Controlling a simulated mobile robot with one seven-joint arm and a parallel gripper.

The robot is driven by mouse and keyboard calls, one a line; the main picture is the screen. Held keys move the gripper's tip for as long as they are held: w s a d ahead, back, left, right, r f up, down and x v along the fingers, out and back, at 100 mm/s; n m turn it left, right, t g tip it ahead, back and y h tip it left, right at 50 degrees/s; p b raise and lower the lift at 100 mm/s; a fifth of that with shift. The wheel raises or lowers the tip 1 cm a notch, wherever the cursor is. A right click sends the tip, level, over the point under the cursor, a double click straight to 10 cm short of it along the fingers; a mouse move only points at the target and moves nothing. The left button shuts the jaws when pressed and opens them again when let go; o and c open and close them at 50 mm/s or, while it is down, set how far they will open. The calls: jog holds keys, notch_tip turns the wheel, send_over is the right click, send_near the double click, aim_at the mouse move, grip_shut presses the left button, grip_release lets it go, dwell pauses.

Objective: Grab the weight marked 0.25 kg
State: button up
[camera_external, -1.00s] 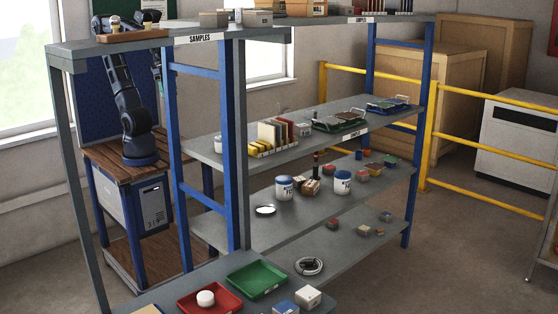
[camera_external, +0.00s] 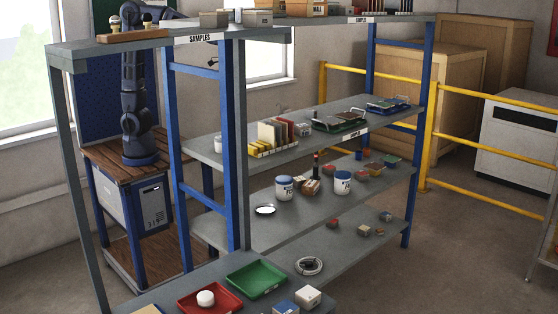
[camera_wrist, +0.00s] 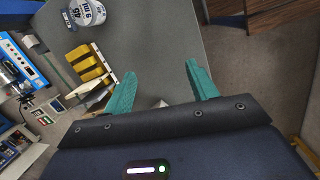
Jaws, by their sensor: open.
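I cannot make out a 0.25 kg mark on anything in either view. A wooden block (camera_external: 136,35) with small pale knobs stands on the top shelf at the left in the external view; whether these are weights I cannot tell. My gripper (camera_wrist: 162,82) shows in the wrist view with its two teal fingers wide apart over a grey surface (camera_wrist: 165,40). Nothing is held between them. A small pale thing shows low between the fingers, partly hidden by the gripper body.
A white labelled tub (camera_wrist: 84,12) and a yellow block rack (camera_wrist: 90,62) lie left of the fingers. A blue device (camera_wrist: 22,62) is further left. The shelf unit (camera_external: 238,150) has blue posts; its shelves hold a green tray (camera_external: 256,279) and a red tray (camera_external: 222,306).

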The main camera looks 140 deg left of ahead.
jog(key=a+f+n+t+h, duration=0.15)
jog(key=a+n, duration=0.25)
jog(key=a, duration=0.7)
jog(key=a+f+n, duration=0.3)
jog(key=a+n, duration=0.1)
jog(key=a, duration=0.7)
jog(key=a+f+n+t, duration=0.1)
jog(key=a+f+n, duration=0.15)
jog(key=a, duration=0.85)
jog(key=shift+n+g, duration=0.25)
jog(key=shift+n, duration=0.2)
jog(key=x, duration=0.6)
jog(key=d+x, duration=0.1)
jog(key=x, duration=0.3)
jog(key=shift+w, duration=0.2)
